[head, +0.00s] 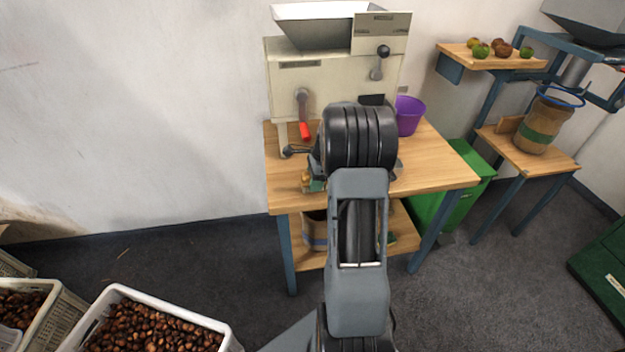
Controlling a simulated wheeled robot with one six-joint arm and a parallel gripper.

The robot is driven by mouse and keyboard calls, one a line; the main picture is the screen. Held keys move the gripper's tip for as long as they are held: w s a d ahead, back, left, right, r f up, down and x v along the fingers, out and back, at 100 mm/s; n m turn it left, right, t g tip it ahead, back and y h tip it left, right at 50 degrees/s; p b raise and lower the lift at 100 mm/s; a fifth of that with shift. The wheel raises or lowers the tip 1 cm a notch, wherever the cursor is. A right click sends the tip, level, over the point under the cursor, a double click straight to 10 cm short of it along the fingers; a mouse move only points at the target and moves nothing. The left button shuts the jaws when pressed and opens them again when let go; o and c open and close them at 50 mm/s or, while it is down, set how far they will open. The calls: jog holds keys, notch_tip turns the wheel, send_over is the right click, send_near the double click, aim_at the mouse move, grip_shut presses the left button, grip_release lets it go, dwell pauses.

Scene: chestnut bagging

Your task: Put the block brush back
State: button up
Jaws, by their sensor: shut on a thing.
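My arm reaches forward over the wooden table, and its black wrist covers the middle of the tabletop. My gripper is hidden behind the wrist, so I cannot see its fingers or what is between them. A small tan and teal thing (312,183) shows at the left of my wrist, above the table's front part. It is too small and too covered to tell whether it is the block brush, or whether it touches the table. No other brush can be made out.
A cream machine (335,85) with a hopper and red-handled lever stands at the back of the table (440,172). A purple bucket (409,116) stands at its right. A green bin (470,165) is beside the table. A chestnut crate (215,325) is front left.

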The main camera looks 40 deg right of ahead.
jog(key=shift+w+d+f, duration=0.3)
jog(key=shift+w+f, duration=0.15)
jog(key=shift+w, duration=0.3)
jog(key=shift+f, duration=0.3)
jog(key=shift+f, duration=0.1)
jog(key=o, duration=0.9)
